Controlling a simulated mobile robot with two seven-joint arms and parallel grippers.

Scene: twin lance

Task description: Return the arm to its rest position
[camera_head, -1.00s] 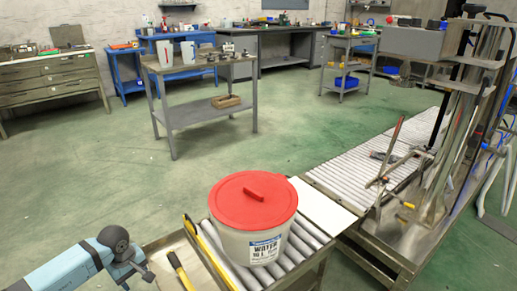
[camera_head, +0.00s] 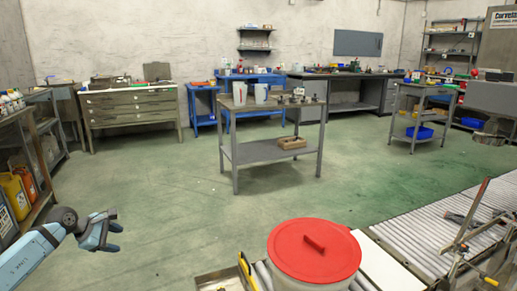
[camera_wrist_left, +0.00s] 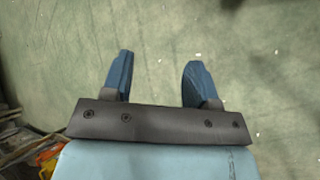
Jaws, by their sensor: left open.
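My left gripper (camera_head: 116,238) is at the lower left of the head view, on the light blue arm that comes in from the left. It is in the air over the green floor. In the left wrist view its two blue fingers (camera_wrist_left: 157,85) stand apart with only bare floor between them, so it is open and empty. It is well to the left of the white bucket with the red lid (camera_head: 315,252) and touches nothing that I can see. My right gripper does not show in either view.
A shelf with yellow and orange containers (camera_head: 15,195) stands at the left edge, near my left arm. A roller conveyor (camera_head: 440,226) runs at the right. A grey work table (camera_head: 270,150) stands mid-floor. The green floor between is clear.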

